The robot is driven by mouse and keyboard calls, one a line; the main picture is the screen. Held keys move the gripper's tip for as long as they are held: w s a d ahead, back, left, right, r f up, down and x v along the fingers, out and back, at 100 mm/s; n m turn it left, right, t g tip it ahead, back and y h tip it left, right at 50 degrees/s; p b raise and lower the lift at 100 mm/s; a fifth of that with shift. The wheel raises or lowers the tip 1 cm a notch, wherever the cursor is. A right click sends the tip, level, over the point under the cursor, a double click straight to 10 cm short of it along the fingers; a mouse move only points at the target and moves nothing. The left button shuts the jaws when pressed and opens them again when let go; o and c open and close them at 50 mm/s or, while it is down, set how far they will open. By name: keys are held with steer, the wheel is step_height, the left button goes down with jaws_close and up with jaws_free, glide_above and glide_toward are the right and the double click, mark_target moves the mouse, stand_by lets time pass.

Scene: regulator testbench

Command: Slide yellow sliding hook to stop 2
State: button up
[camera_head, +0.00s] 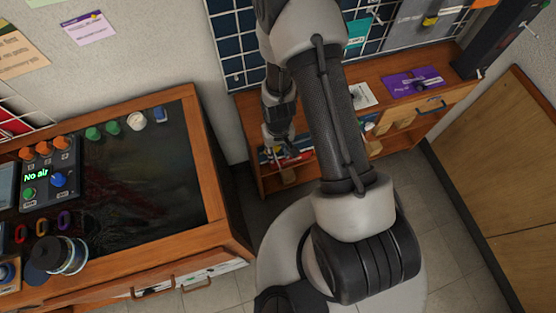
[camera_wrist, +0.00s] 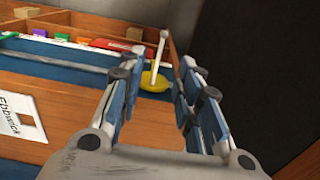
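In the head view my gripper (camera_head: 279,140) is at the left end of the low wooden shelf. Stop 2 cannot be made out.
The wooden shelf (camera_head: 410,108) holds a purple card (camera_head: 413,82). Another small yellow piece (camera_head: 430,21) is on the grey panel above it. A wooden bench (camera_head: 197,130) with a dark top stands at left. A dark surface (camera_wrist: 275,70) borders the wrist view's right side.

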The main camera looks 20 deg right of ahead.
mark_target(278, 162)
step_height(278, 162, down, 7)
steer(key=shift+r+b, duration=0.1)
steer(key=shift+b, duration=1.15)
steer(key=shift+c, duration=0.6)
jaws_close()
